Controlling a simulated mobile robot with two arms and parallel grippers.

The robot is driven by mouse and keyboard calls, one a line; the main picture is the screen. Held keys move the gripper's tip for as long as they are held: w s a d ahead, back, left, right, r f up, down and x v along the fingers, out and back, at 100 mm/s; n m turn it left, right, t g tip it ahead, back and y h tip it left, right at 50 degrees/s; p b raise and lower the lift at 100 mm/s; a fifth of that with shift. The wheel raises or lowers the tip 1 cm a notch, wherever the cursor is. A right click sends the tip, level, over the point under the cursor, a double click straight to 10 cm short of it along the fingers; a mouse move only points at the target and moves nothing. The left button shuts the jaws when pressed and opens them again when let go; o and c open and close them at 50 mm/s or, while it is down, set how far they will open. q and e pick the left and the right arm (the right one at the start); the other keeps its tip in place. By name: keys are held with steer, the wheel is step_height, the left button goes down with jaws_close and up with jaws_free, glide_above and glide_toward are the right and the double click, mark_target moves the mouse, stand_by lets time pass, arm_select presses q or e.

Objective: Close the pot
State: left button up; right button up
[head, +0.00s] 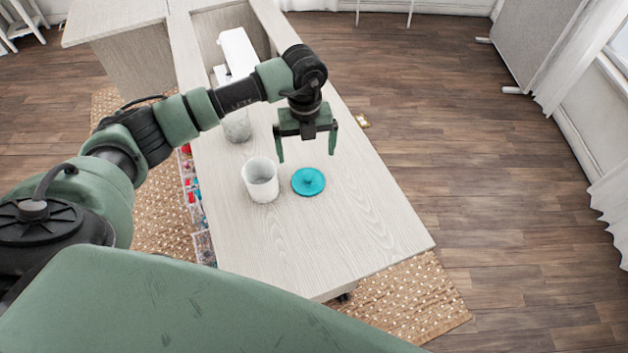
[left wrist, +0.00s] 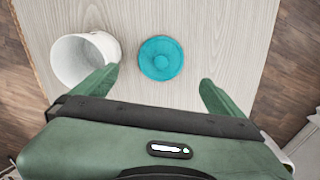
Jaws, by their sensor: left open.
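A white pot (head: 260,182) stands upright and uncovered on the pale wooden cabinet top. A round teal lid (head: 308,181) with a small knob lies flat on the top, just right of the pot. My left gripper (head: 307,158) is open and empty, pointing down above the lid. In the left wrist view the lid (left wrist: 161,58) shows ahead of the gap between the two fingers (left wrist: 160,88), and the pot (left wrist: 85,59) stands to the left, close to the left finger. My right gripper is not in view.
The cabinet top (head: 350,235) is clear in front of and to the right of the lid. A whitish jar (head: 237,126) and a white sewing machine (head: 238,52) stand farther back. A small golden object (head: 362,121) is at the right edge. A woven rug (head: 420,290) lies below.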

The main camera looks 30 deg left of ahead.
mark_target(307, 175)
arm_select(q)
step_height(307, 175, down, 3)
steer(key=shift+s+a+r+b, duration=0.1)
steer(key=shift+r+b, duration=0.1)
steer(key=shift+b, duration=0.7)
steer(key=shift+f, duration=0.1)
steer(key=shift+w, duration=0.25)
step_height(307, 175, down, 2)
steer(key=shift+s+f, duration=0.1)
steer(key=shift+f, duration=0.25)
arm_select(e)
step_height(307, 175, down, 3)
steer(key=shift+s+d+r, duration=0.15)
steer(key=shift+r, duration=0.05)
